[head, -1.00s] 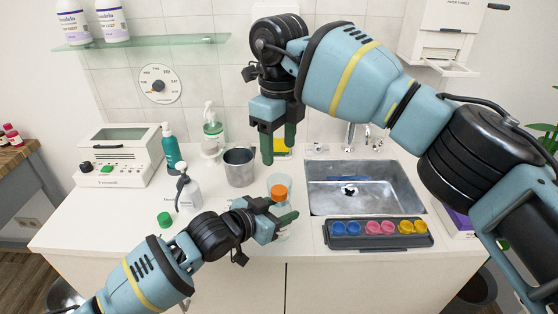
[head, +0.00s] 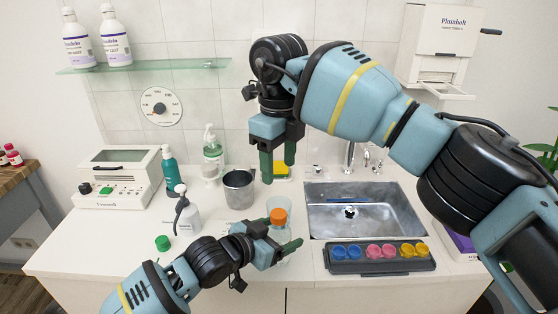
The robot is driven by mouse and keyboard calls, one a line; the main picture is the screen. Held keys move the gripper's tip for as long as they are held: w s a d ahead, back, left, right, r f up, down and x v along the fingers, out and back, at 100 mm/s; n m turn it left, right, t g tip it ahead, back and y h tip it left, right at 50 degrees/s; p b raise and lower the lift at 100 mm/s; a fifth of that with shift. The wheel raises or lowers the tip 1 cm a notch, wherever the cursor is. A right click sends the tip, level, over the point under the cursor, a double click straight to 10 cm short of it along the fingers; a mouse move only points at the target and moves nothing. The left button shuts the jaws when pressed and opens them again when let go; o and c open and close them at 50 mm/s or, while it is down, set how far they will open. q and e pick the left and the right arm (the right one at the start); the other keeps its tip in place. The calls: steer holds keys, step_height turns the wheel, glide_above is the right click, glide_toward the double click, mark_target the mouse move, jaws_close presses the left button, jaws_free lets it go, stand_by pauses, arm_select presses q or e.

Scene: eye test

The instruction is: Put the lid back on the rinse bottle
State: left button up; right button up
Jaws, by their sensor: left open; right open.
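A green lid (head: 162,243) lies alone on the white counter at the left. A white bottle with a grey nozzle (head: 186,220) stands behind the green lid. Which bottle is the rinse bottle I cannot tell. My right gripper (head: 278,160) is open and empty, pointing down above the back of the counter.
A metal beaker (head: 239,190), a teal bottle (head: 170,172) and a clear pump bottle (head: 212,158) stand at the back. A white device (head: 120,178) is at the left. A sink (head: 400,212) and a dark tray of coloured cups (head: 340,266) are at the right.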

arm_select(q)
steer(key=v, duration=0.7)
steer(key=shift+s+a, duration=0.25)
arm_select(e)
steer(key=shift+s+r, duration=0.1)
steer(key=shift+r, duration=0.7)
